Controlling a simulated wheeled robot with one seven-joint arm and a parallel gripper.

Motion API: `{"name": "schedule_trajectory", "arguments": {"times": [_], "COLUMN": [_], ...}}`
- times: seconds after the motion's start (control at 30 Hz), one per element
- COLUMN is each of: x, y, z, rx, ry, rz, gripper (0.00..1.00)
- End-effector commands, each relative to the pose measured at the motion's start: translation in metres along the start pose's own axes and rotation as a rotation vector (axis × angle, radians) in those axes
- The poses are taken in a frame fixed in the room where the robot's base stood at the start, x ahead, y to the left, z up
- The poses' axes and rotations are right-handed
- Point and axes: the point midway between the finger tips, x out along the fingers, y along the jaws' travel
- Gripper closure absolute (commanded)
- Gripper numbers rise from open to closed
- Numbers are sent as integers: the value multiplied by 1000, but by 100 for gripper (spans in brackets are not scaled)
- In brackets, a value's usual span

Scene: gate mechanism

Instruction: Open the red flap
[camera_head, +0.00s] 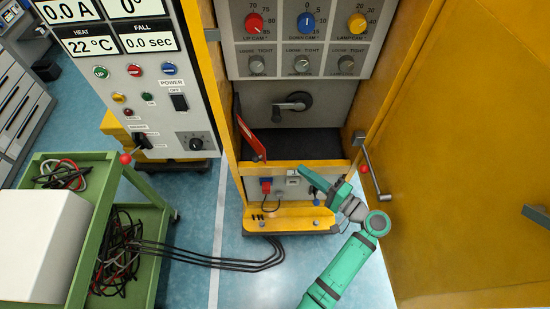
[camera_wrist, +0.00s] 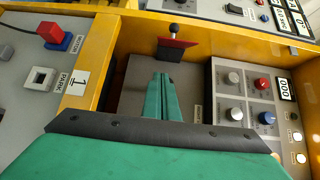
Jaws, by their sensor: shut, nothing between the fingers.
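The red flap (camera_head: 251,138) is a narrow red plate at the left inner side of the yellow cabinet's opening, slanting down to the right. In the wrist view the red flap (camera_wrist: 178,43) is a small plate with a dark ball knob (camera_wrist: 174,29), beyond my fingertips. My gripper (camera_head: 304,171) is at the cabinet's low front edge, to the right of and nearer than the flap. In the wrist view its two green fingers (camera_wrist: 163,77) are together, empty and apart from the flap. How far the flap stands open I cannot tell.
The yellow cabinet door (camera_head: 460,150) stands open at the right, with a handle (camera_head: 372,172). A control panel (camera_head: 305,40) with knobs is above the opening. A red plug (camera_head: 266,185) is on the low front. A green cart (camera_head: 120,190) stands at the left.

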Motion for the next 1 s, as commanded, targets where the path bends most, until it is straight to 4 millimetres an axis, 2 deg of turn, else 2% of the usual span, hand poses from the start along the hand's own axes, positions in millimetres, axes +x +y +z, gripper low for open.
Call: {"name": "schedule_trajectory", "arguments": {"times": [0.1, 0.27, 0.37, 0.8, 1.0], "x": [-5, 2, 14, 95, 100], "y": [-13, -17, -17, -20, -19], "z": [-5, -6, -5, -1, 25], "rx": [-7, -9, -9, -10, -9], "ry": [-25, -37, -38, -38, -35], "rz": [-28, -37, -37, -36, -35], "gripper": [100, 100, 100, 100, 100]}}
